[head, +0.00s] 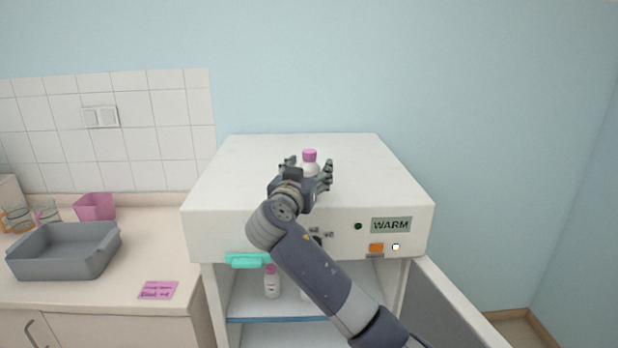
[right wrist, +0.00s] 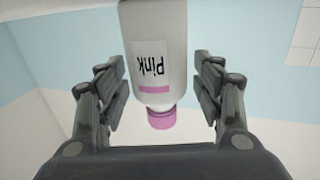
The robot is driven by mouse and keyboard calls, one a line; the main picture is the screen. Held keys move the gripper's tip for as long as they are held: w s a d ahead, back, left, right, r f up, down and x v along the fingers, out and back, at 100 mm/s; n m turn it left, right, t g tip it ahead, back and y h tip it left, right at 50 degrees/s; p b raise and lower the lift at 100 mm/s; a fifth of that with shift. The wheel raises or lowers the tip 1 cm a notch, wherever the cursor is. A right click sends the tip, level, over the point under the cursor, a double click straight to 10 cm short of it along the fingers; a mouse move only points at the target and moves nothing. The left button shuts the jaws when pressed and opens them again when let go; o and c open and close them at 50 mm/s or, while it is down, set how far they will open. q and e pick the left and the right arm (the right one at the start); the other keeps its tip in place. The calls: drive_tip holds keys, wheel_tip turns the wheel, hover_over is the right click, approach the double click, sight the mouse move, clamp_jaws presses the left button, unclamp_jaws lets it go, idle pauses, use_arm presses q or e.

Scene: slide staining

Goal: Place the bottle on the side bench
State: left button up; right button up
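A white bottle with a pink cap (head: 310,157) stands upright on top of the white warming cabinet. In the right wrist view the bottle (right wrist: 157,40) shows its "Pink" label, upside down in the picture. My right gripper (head: 308,168) is at the bottle with its fingers spread to either side, wider than the bottle; it appears open. The gripper hides the bottle's lower part in the head view. The bench (head: 110,296) at the left has clear top in front of the tray. My left gripper is not in view.
The cabinet (head: 215,190) is labelled WARM; its door (head: 450,310) hangs open at the right. A similar pink-capped bottle (head: 271,284) stands inside. The bench holds a grey tray (head: 62,266), a pink container (head: 95,206), glassware and a pink note (head: 158,290).

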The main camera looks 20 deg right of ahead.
drive_tip(key=c, duration=1)
drive_tip(key=shift+r, duration=0.15)
